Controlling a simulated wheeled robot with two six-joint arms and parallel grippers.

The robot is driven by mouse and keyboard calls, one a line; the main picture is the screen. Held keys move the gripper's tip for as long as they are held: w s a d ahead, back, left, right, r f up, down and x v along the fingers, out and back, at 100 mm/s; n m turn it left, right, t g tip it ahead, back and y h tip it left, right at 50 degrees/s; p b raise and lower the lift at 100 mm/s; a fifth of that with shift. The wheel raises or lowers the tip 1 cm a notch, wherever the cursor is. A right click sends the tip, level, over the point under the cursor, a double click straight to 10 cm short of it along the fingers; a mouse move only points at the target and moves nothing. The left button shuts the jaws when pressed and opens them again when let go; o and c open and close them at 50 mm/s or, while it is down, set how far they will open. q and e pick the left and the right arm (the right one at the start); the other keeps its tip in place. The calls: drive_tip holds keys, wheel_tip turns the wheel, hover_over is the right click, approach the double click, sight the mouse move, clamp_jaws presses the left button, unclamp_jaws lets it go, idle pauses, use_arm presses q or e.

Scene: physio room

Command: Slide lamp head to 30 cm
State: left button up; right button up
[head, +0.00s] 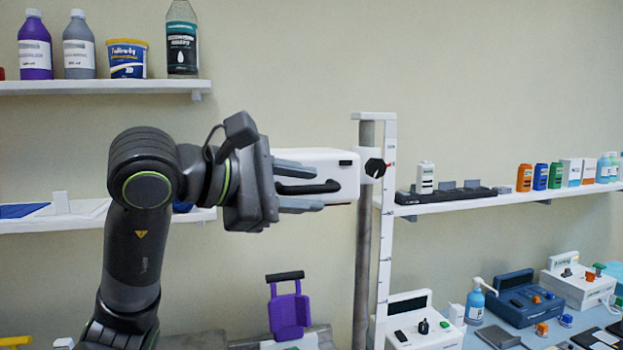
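The lamp head (335,170) is a white box on an upright grey post (364,250) in the middle of the head view. A black knob (375,167) sits where it meets the post. The scale's numbers are too small to read. My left gripper (307,187) is at the lamp head's left side, its fingers above and below the black handle (300,188). Narrow gaps show between fingers and handle, so it looks open. My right gripper is out of view.
Shelves with bottles stand at upper left (100,87) and right (500,202). A purple holder (289,312) stands below the lamp head. A white device (425,325) stands close right of the scale's foot, with a blue device (525,300) further right. The wall around the post is bare.

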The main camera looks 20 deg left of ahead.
use_arm(q)
drive_tip(key=shift+x, duration=0.9)
clamp_jaws()
